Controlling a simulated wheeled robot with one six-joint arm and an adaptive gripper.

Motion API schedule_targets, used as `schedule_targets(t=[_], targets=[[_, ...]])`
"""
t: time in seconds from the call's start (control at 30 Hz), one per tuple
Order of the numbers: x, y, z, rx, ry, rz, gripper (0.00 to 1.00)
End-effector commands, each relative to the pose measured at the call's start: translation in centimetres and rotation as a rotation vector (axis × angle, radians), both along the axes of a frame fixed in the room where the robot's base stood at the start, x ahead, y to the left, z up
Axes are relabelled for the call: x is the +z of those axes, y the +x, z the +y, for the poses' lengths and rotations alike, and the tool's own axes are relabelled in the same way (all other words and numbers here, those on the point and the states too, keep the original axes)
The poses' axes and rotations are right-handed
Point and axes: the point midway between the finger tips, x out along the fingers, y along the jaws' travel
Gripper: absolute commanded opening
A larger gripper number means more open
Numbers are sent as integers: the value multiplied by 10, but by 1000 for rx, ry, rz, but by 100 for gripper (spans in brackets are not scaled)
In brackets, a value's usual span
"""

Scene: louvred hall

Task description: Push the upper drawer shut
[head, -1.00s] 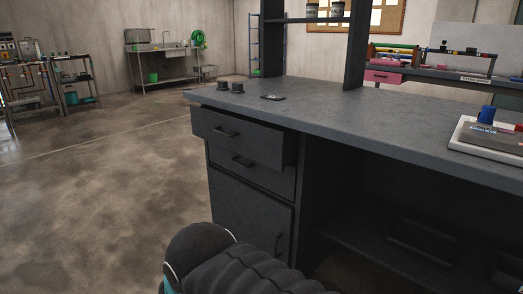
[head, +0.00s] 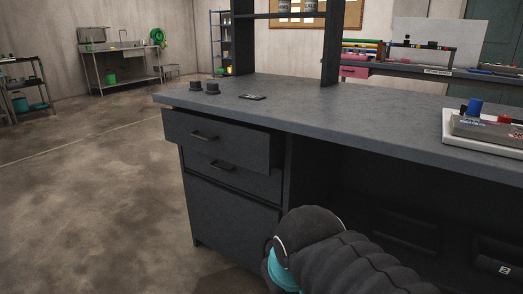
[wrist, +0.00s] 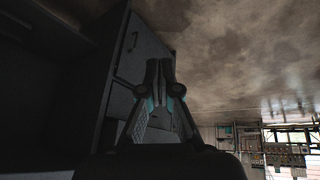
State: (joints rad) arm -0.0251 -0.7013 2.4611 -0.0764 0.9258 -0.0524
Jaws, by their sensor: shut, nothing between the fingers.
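The upper drawer (head: 220,138) of the dark grey workbench stands pulled out below the worktop, its bar handle (head: 204,137) on the front. The drawer below it (head: 235,180) looks shut. In the head view my arm shows at the lower right, and my gripper is outside the picture. In the wrist view, which is upside down, my gripper (wrist: 160,66) is shut and empty in front of the dark cabinet front (wrist: 147,45). The upper drawer is hard to make out there, and I cannot tell whether the fingers touch anything.
The worktop (head: 320,112) overhangs the drawers. Small dark knobs (head: 203,87) and a flat dark item (head: 252,97) lie near its left end; a tray (head: 485,132) with a blue object stands at the right. An open bay lies right of the drawers. The floor (head: 90,200) at left is clear.

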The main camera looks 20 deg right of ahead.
Motion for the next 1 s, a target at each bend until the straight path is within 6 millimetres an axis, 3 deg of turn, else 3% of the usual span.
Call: schedule_targets(t=[0.27,0.53,0.67,0.8,1.0], targets=[[2,70,-32,411,-490,199,0],[21,171,-43,804,-1031,445,0],[32,226,-29,958,-1293,576,0],[43,283,0,1083,-1570,725,0],[54,338,50,1162,-1872,903,0]])
